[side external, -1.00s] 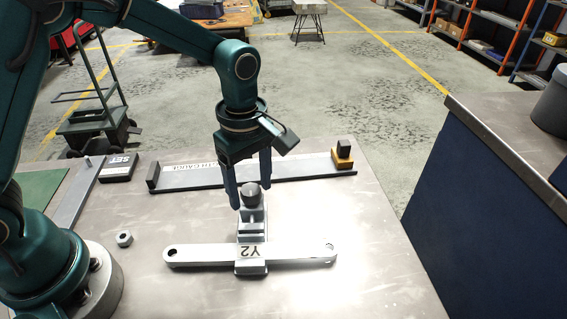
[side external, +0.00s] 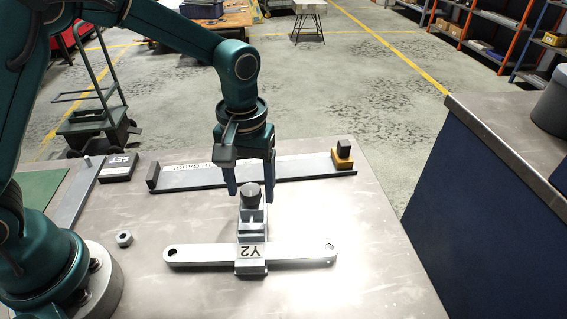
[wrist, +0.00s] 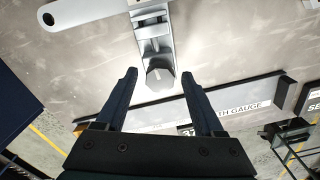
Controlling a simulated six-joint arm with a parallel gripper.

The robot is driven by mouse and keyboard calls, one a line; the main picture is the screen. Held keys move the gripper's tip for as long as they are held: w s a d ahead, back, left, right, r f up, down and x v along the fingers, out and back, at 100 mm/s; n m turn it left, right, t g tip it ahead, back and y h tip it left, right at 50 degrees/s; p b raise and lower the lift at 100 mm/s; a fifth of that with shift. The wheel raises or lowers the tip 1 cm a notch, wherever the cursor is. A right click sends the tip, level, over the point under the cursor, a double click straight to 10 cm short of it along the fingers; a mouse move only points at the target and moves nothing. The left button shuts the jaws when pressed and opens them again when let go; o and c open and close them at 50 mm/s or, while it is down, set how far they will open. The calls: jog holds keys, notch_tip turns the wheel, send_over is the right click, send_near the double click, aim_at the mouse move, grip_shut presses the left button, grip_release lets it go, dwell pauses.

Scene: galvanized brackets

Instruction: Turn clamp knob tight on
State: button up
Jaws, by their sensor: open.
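The dark clamp knob (side external: 250,194) sits on top of the grey clamp (side external: 251,224), which stands on the bench. The clamp's "Y2" end lies over the middle of a galvanized bracket (side external: 205,256), a flat bar with a hole at each end. My gripper (side external: 250,188) is above the knob, fingers pointing down on either side of it. In the wrist view, the open fingers (wrist: 160,76) have the knob (wrist: 159,78) between their tips with a gap on both sides. The knob looks untouched.
A long length gauge (side external: 240,171) with a yellow-and-black block (side external: 342,155) lies behind the clamp. A hex nut (side external: 124,239) and a black "SET" box (side external: 118,168) are to the left.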

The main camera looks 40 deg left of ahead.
jog(key=m, duration=0.6)
jog(key=shift+m, duration=0.3)
grip_shut()
